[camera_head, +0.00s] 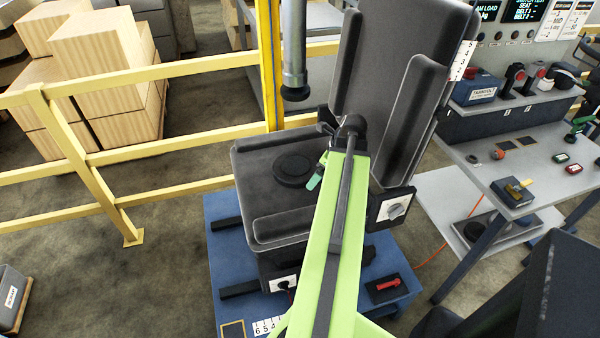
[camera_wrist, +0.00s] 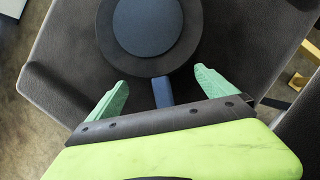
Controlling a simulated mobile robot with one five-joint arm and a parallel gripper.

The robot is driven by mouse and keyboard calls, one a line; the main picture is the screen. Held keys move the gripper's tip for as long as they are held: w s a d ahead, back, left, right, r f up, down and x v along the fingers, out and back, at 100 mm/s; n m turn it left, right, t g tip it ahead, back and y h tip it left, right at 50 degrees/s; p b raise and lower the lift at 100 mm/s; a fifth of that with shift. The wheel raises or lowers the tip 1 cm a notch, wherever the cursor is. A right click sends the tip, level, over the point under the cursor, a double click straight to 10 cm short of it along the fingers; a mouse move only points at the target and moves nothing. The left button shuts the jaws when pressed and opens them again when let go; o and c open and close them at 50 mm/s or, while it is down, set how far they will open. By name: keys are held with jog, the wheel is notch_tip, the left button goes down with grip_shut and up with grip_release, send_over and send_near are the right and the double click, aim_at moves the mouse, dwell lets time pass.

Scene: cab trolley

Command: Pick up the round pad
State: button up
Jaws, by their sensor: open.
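The round pad (camera_head: 293,170) is a dark disc lying on the grey seat cushion (camera_head: 262,158) in the head view. In the wrist view the round pad (camera_wrist: 149,30) is a black disc with a smaller bluish disc on top, and a short blue tab points toward my gripper. My gripper (camera_wrist: 160,92) has two green fingers spread wide, with the tab between them and the disc just beyond the tips. It is open and empty. In the head view my gripper (camera_head: 318,174) is just right of the pad, and my arm hides part of the seat.
A seat backrest (camera_head: 385,90) rises behind my arm. A grey vertical cylinder (camera_head: 295,60) hangs over the seat's rear edge. Yellow railings (camera_head: 130,145) stand at the left. A workbench (camera_head: 500,160) with controls is at the right. The seat stands on a blue platform (camera_head: 225,270).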

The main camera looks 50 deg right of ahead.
grip_shut()
dwell(0.5)
dwell(0.8)
